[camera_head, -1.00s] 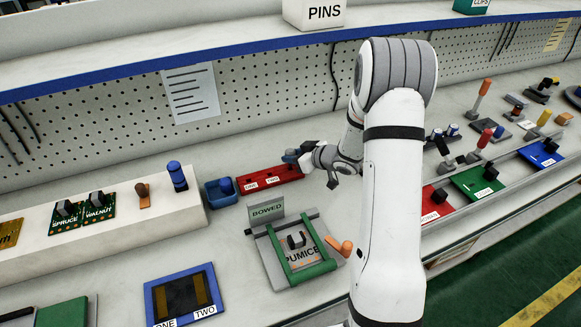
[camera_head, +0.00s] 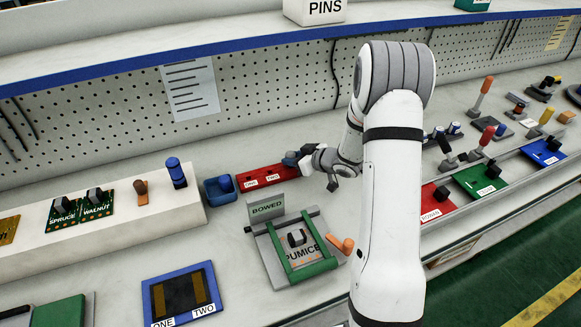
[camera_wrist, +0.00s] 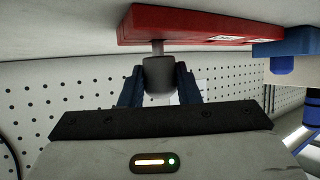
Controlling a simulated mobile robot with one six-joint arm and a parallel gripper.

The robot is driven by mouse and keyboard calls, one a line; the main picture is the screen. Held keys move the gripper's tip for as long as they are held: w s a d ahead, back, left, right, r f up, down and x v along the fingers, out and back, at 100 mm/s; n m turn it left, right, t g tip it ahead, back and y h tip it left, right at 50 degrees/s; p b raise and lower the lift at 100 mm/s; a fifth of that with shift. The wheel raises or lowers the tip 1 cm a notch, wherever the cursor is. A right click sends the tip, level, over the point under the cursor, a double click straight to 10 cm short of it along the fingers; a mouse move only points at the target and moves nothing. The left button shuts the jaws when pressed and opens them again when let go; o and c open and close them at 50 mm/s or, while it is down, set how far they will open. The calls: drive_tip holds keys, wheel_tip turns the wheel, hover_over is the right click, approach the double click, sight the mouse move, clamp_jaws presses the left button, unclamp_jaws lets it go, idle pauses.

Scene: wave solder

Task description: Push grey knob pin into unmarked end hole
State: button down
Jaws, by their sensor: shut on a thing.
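My gripper (camera_wrist: 160,85) is shut on the grey knob pin (camera_wrist: 159,75), with one blue finger on each side of the knob. A thin shaft runs from the knob to the red block (camera_wrist: 170,22) in the wrist view. The shaft meets the block near its end away from the labels; whether its tip is inside a hole is hidden. In the head view my gripper (camera_head: 290,160) is at the right end of the red block (camera_head: 258,170), beyond the labels ONE and TWO. The gripper covers the end hole there.
A blue bin (camera_head: 208,193) stands just left of the red block. In front is a grey fixture with green bars (camera_head: 316,268), an orange lever (camera_head: 342,245) and a BOWED sign (camera_head: 266,209). The pegboard (camera_head: 110,125) rises behind. Bare bench lies between the block and fixture.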

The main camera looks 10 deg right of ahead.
drive_tip(key=shift+s+f, duration=0.1)
drive_tip(key=shift+f, duration=0.3)
idle(0.6)
drive_tip(key=c, duration=1)
unclamp_jaws()
drive_tip(key=v, duration=0.7)
drive_tip(key=shift+s+d+r, duration=0.2)
drive_tip(key=shift+d, duration=0.05)
drive_tip(key=shift+r, duration=0.15)
